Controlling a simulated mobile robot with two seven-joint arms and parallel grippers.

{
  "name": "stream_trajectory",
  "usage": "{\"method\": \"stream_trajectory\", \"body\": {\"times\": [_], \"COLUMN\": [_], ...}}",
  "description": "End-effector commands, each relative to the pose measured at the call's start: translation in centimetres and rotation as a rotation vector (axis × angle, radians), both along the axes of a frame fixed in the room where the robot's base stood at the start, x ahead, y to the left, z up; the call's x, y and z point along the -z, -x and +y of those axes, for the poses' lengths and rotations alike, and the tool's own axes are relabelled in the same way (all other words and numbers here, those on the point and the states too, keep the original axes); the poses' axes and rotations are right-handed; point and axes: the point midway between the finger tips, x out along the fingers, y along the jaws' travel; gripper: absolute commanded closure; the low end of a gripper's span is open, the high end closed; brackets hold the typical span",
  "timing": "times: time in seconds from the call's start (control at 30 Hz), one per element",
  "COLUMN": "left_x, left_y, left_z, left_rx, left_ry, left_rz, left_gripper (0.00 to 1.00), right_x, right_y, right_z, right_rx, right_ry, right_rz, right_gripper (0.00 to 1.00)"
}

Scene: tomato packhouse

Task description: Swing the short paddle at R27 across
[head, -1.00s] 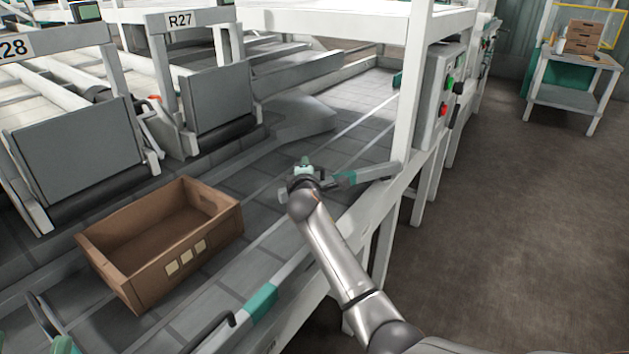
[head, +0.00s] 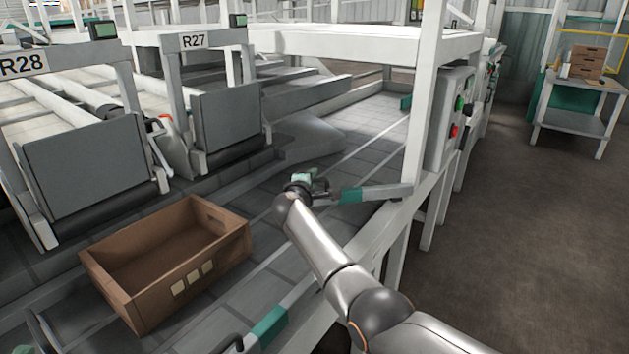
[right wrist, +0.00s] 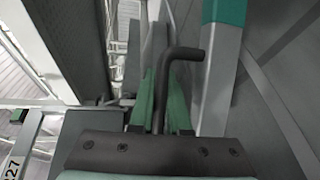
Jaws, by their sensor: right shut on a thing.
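The short paddle (head: 385,191) is a grey bar with a teal band. My right gripper (head: 308,182) is at the paddle's free end, left of the teal band. In the right wrist view the paddle (right wrist: 214,95) runs alongside. There my right gripper (right wrist: 160,105) has its green fingers shut on the dark bent handle (right wrist: 182,53), whose hooked top sticks out above them. The R27 sign (head: 194,41) is on the frame behind. My left gripper is not in view.
An open brown crate (head: 165,295) sits on the belt left of my right arm. Another paddle with a teal band (head: 268,325) lies at the front edge. A control box with buttons (head: 452,115) is right of the post. A table (head: 572,124) stands far right on open floor.

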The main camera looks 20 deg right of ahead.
Motion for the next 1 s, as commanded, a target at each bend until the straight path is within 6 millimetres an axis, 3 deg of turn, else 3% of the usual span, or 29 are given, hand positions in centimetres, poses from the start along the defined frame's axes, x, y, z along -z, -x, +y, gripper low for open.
{"method": "stream_trajectory", "body": {"times": [0.67,0.7,0.8,1.0], "left_x": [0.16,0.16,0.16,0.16], "left_y": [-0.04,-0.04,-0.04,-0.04], "left_z": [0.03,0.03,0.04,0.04], "left_rx": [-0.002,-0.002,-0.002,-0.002], "left_ry": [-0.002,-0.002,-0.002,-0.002], "left_rz": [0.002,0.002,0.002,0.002], "left_gripper": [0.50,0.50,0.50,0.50], "right_x": [-0.14,-0.14,-0.12,-0.07], "right_y": [-0.36,-0.35,-0.36,-0.36], "right_z": [-0.24,-0.25,-0.20,-0.11], "right_rx": [0.018,0.018,0.018,0.016], "right_ry": [0.002,0.002,0.002,0.001], "right_rz": [-0.002,-0.002,-0.002,-0.001], "right_gripper": [1.00,0.83,0.73,0.73]}}
